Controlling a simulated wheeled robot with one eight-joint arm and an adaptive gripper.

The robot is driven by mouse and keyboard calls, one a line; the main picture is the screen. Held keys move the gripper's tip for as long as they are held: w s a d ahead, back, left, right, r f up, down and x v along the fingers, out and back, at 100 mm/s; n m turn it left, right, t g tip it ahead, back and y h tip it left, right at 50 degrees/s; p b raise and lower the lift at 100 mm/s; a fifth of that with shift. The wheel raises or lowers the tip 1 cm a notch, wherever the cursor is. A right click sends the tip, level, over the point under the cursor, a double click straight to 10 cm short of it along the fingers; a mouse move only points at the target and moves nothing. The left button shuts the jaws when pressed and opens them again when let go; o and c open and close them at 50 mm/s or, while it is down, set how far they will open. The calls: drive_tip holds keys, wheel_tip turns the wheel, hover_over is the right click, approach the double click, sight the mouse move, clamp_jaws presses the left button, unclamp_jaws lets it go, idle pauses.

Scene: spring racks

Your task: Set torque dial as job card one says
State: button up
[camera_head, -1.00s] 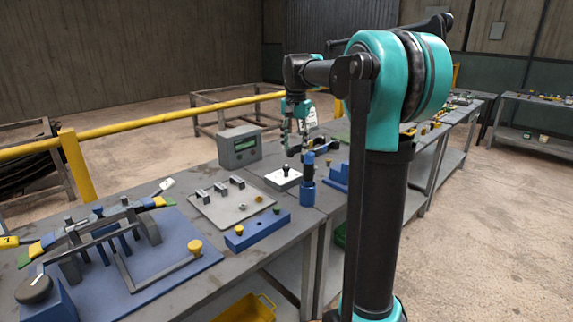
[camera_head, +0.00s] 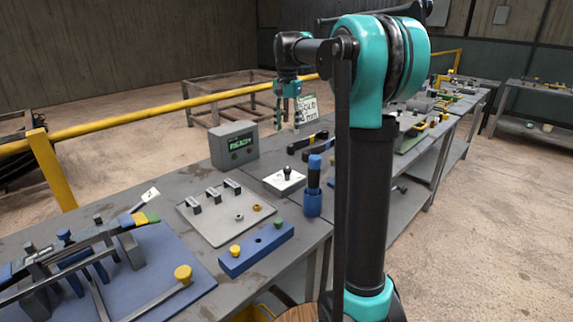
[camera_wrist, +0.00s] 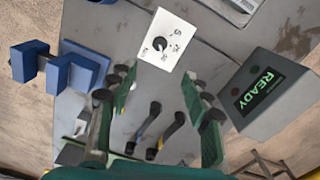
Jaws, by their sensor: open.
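The dial is a white plate (camera_head: 287,181) with a black knob on the bench, right of the grey display box. The wrist view shows it at the top centre, with its black knob (camera_wrist: 160,44) and small numbers around it. My gripper (camera_head: 287,124) hangs above the bench behind the dial. In the wrist view my gripper (camera_wrist: 160,85) is open, with nothing between its fingers. A white card (camera_head: 307,107) with green and dark print stands behind the bench beside my gripper; its wording is too small to read surely.
A grey box (camera_head: 234,147) reads READY in green. A metal plate with clips (camera_head: 222,211) and a blue block (camera_head: 256,248) lie in front.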

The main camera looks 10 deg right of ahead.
sight(287, 169)
wheel_tip(287, 169, down, 16)
drive_tip(key=shift+f, duration=0.1)
idle(0.4)
clamp_jaws()
drive_tip(key=shift+n, duration=0.3)
drive_tip(key=n, duration=0.9)
idle(0.4)
idle(0.4)
